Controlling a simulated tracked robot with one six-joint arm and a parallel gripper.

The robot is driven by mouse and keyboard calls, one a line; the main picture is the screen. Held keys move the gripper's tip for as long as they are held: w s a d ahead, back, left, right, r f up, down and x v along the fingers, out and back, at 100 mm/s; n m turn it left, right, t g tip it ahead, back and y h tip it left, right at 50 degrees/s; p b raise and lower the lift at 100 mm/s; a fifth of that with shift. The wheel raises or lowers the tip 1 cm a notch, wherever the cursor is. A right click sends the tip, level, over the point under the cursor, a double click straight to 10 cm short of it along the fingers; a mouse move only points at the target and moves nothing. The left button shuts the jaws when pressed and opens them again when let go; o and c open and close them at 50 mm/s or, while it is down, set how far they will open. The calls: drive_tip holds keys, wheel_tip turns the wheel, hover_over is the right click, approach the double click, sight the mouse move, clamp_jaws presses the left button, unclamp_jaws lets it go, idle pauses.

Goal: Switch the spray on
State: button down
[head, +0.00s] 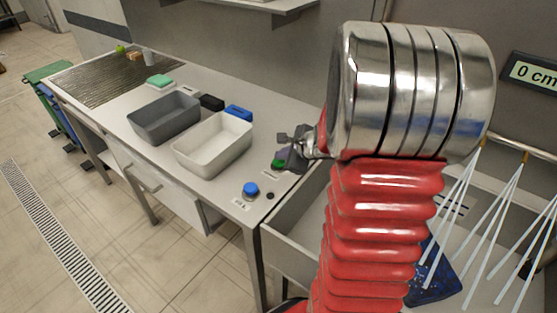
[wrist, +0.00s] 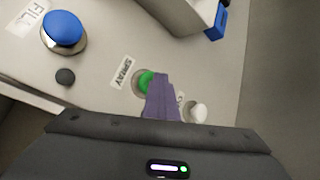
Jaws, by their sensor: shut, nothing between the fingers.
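The green spray button (wrist: 145,80) sits on the bench top beside a label reading SPRAY (wrist: 122,72); part of it also shows in the head view (head: 277,164). My gripper (wrist: 160,82) is shut and empty, its purple fingertips overlapping the right part of the green button in the wrist view. I cannot tell whether the tips touch or press it. In the head view my gripper (head: 291,158) is at the button, partly hidden by my arm. Pale streaks of spray (head: 466,205) come down from nozzles on a pipe at the right.
A blue button (wrist: 63,29), a dark knob (wrist: 66,76) and a white button (wrist: 198,111) are near the green one. A white crate (head: 214,165) and a grey crate (head: 165,137) stand on the bench. A walled basin (head: 291,215) adjoins it.

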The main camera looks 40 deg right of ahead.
sight(282, 164)
drive_tip(key=shift+r, duration=0.3)
wheel_tip(282, 164, up, 6)
idle(1.0)
idle(0.5)
